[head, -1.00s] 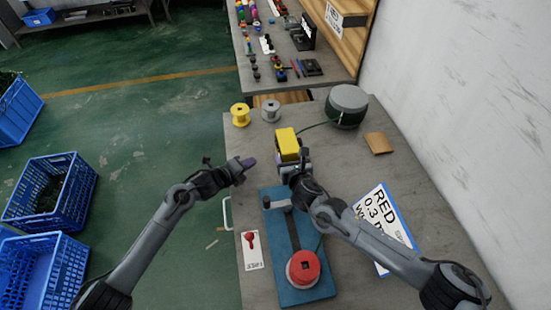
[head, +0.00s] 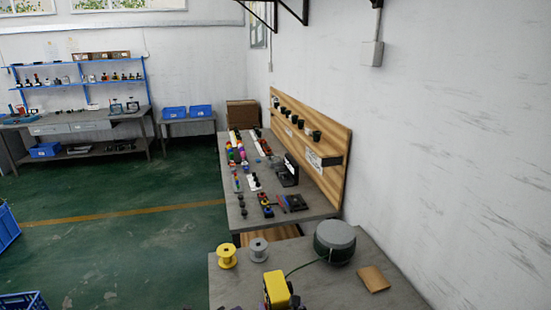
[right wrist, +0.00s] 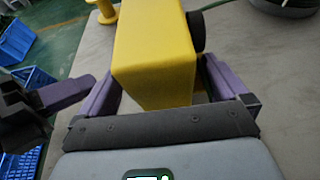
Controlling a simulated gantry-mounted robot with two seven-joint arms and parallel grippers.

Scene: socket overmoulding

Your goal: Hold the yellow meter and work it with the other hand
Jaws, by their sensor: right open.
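The yellow meter (head: 277,289) stands at the bottom edge of the head view, its lower part cut off. In the right wrist view the yellow meter (right wrist: 155,55) fills the upper middle, with a dark round part on its right side. My right gripper (right wrist: 168,85) is open, with one purple finger on each side of the meter; I cannot tell whether they touch it.
On the near bench (head: 228,290) stand a yellow spool (head: 227,256), a grey spool (head: 259,248) and a dark green drum (head: 335,242) with a green cable. A brown block (head: 373,279) lies at right. A second bench (head: 305,213) with small parts stands behind, beside the wall.

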